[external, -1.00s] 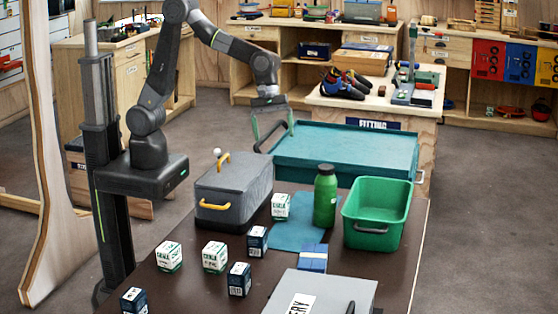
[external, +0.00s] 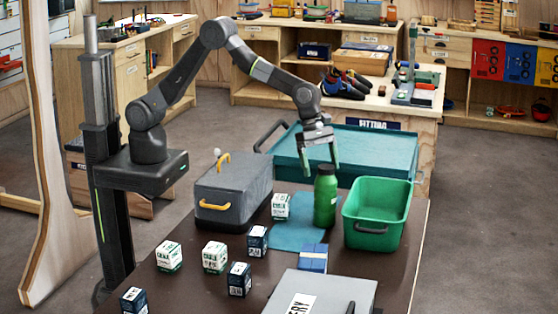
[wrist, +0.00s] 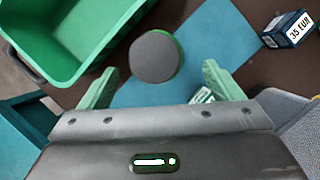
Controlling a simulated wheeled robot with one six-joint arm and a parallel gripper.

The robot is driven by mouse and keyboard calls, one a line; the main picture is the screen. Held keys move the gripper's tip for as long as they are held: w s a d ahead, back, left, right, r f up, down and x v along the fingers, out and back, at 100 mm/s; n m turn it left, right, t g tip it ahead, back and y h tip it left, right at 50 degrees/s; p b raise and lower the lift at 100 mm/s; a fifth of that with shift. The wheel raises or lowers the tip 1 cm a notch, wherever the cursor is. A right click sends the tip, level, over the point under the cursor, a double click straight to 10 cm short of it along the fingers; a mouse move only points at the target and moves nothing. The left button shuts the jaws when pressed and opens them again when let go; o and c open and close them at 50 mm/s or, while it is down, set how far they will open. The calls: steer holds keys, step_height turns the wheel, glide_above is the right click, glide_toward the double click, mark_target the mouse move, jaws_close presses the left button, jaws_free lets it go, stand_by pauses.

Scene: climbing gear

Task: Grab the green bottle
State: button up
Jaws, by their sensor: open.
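The green bottle (external: 325,200) stands upright on the dark table, at the edge of a blue mat (external: 291,236). Its dark round cap shows from above in the wrist view (wrist: 156,56). My gripper (external: 320,172) is open and points down, just behind and above the bottle in the external view. In the wrist view its two green fingers (wrist: 155,88) are spread apart, and the bottle is ahead of them, between their lines. The fingers hold nothing. Whether a finger touches the bottle I cannot tell.
A green bin (external: 377,188) stands close to the right of the bottle. A grey case with yellow handles (external: 238,190) is to the left, with chalk boxes (external: 214,256) in front. A large teal tray (external: 380,152) lies behind.

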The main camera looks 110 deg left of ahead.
mark_target(326, 181)
steer(key=shift+w+p+x, duration=0.1)
steer(key=shift+p+x, duration=0.35)
steer(key=shift+x, duration=0.95)
steer(key=shift+w+p+x, duration=0.15)
steer(key=shift+p+x, duration=0.25)
steer(key=shift+x, duration=1)
steer(key=shift+r, duration=0.1)
steer(key=c, duration=1.6)
